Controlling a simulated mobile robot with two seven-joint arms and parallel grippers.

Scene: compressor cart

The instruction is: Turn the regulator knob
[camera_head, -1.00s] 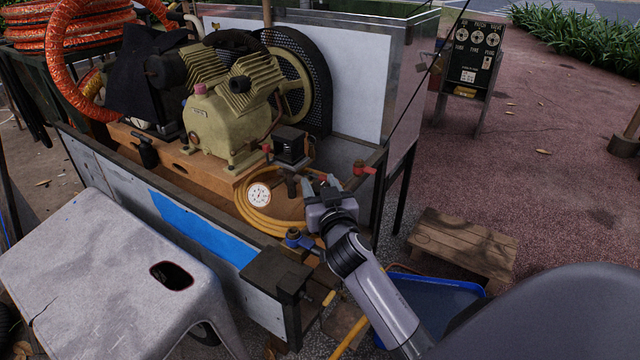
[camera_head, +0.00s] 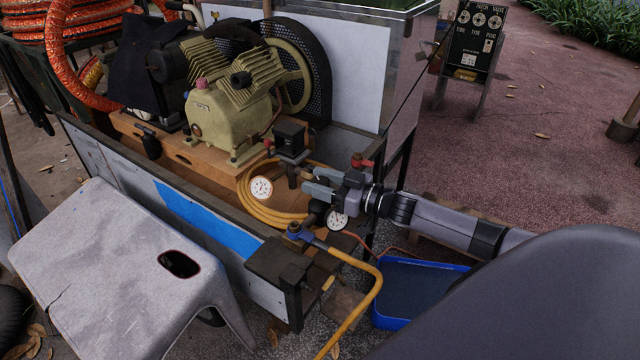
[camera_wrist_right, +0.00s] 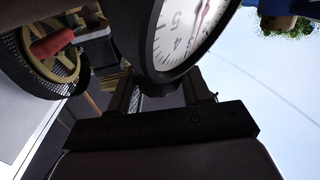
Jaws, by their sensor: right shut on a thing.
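My right gripper (camera_head: 314,181) reaches in from the right at the front right corner of the cart. It is shut on the regulator knob, which is mostly hidden between the fingers. A white-faced gauge (camera_head: 337,220) with a dark rim sits just below the gripper. This gauge (camera_wrist_right: 184,38) fills the top middle of the right wrist view, close in front of the fingers, and hides what lies between their tips. A second white gauge (camera_head: 262,188) is to the left, beside the coiled yellow hose. My left gripper is not in view.
The green compressor (camera_head: 225,115) with its flywheel stands on the cart behind. A red-handled valve (camera_head: 361,161) is close behind my gripper. A yellow hose (camera_head: 365,300) hangs off the front corner. A grey stool (camera_head: 110,270) stands front left, a blue tray (camera_head: 400,310) below right.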

